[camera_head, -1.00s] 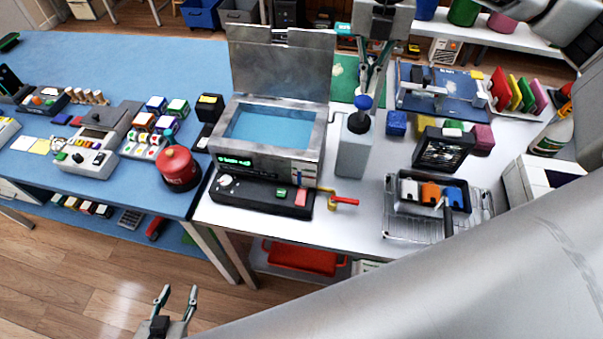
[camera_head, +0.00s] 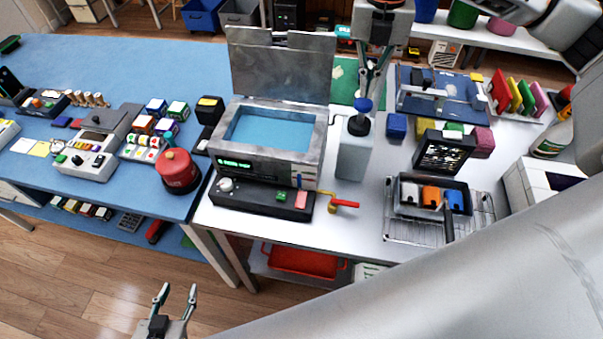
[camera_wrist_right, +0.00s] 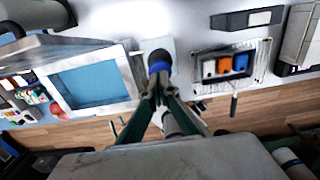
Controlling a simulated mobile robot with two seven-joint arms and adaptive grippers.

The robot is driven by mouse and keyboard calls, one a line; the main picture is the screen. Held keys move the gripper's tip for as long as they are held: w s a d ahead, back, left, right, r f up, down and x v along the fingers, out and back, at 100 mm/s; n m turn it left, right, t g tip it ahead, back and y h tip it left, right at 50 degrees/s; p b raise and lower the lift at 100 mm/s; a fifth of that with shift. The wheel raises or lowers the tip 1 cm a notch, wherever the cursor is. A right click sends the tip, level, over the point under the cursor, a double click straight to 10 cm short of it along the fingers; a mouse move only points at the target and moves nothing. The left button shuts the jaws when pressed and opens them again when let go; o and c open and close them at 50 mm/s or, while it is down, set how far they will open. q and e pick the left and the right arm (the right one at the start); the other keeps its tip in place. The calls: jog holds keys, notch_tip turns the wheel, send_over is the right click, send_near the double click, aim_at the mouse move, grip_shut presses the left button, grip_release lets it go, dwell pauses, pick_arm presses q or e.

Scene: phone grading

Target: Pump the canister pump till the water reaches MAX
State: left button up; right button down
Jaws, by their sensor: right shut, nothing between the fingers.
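The canister pump (camera_head: 354,157) is a pale grey box with a black collar and a blue knob (camera_head: 363,105) on top. It stands upright right of the metal tank (camera_head: 312,140), which holds blue water (camera_head: 268,129). My right gripper (camera_head: 362,97) is shut and empty, pointing down with its tips at the knob. In the right wrist view its tips (camera_wrist_right: 158,74) overlap the blue knob (camera_wrist_right: 159,67); whether they touch or press it I cannot tell. I cannot read a MAX mark or water level. My left gripper (camera_head: 175,291) is open and empty, low over the floor.
A blue cube (camera_head: 396,126), a dark rack (camera_head: 443,153) and a wire tray (camera_head: 411,231) stand right of the pump.

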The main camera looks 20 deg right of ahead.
aim_at(364, 102)
jog(key=shift+f, duration=0.2)
dwell(0.5)
jog(key=shift+f+b, duration=0.25)
jog(key=shift+b, duration=0.05)
jog(key=shift+f+b, duration=1.4)
jog(key=shift+f, duration=1.1)
jog(key=shift+r, duration=0.15)
notch_tip(364, 102, up, 5)
jog(key=p, duration=0.4)
jog(key=shift+r+p, duration=0.15)
jog(key=shift+p, duration=0.25)
jog(key=shift+r, duration=1.05)
